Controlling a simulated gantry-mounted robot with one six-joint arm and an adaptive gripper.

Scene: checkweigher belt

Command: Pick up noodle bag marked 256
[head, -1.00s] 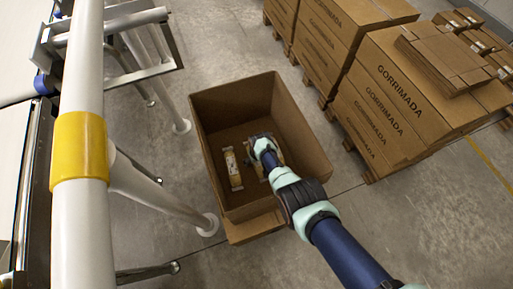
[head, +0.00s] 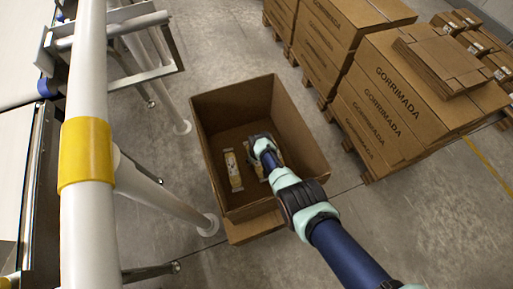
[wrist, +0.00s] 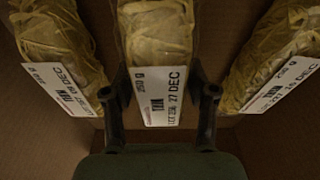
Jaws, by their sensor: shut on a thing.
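My gripper (wrist: 161,105) is down inside an open cardboard box, its two fingers shut on the sides of the middle noodle bag (wrist: 158,40). That bag is clear with yellow noodles and a white label reading "27 DEC" and a lot number that looks like 256, though the print is small. A second noodle bag (wrist: 58,40) lies to its left and a third (wrist: 275,50) to its right, both tilted and with labels. In the head view my gripper (head: 262,148) covers much of the bags; the left bag (head: 233,170) shows clearly on the box floor.
The box (head: 304,165) has tall walls close around the bags and my gripper. Stacked cartons (head: 385,110) on pallets stand to the right. A white post with a yellow band (head: 86,152) and the conveyor frame (head: 36,190) are on the left.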

